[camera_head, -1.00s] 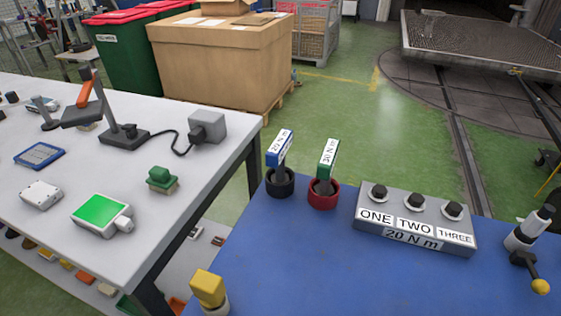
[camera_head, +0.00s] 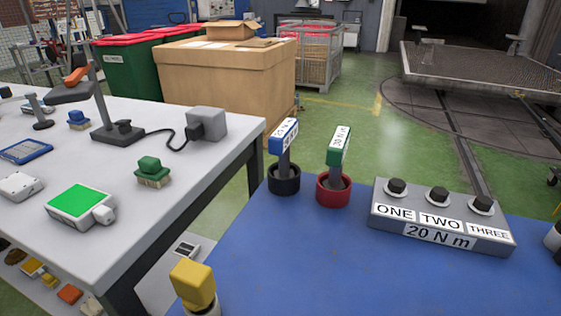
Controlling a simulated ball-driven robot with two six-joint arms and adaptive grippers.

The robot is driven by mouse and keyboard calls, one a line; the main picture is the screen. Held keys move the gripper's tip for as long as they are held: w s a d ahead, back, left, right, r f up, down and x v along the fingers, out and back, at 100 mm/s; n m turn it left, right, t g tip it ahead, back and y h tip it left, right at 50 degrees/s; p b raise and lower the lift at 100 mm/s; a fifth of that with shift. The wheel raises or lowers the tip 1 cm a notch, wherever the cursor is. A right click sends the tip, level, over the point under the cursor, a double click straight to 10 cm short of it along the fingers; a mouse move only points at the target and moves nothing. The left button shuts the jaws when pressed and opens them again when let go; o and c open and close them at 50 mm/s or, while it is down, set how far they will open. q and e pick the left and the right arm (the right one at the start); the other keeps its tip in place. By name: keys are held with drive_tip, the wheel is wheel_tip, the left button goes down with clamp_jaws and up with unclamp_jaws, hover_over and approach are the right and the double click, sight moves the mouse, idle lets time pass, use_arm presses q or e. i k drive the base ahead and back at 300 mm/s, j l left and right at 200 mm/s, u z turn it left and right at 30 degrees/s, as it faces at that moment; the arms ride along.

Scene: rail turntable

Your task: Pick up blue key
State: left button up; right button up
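The blue key (camera_head: 284,137) has a blue head with a white label and a grey shaft. It stands upright in a black round holder (camera_head: 284,181) at the back left of the blue tabletop (camera_head: 320,265). A green key (camera_head: 339,147) stands beside it, to the right, in a red round holder (camera_head: 333,192). Neither of my grippers is in view.
A grey box (camera_head: 440,215) labelled ONE, TWO, THREE and 20 N m stands right of the keys. A yellow-topped piece (camera_head: 193,285) is at the front left. A white table (camera_head: 150,205) holding a lamp and devices is on the left. The blue tabletop's middle is clear.

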sight(279, 142)
drive_tip(key=k+j+u, duration=0.2)
drive_tip(key=u, duration=0.2)
drive_tip(key=k+j+u, duration=0.6)
drive_tip(key=j+u, duration=0.2)
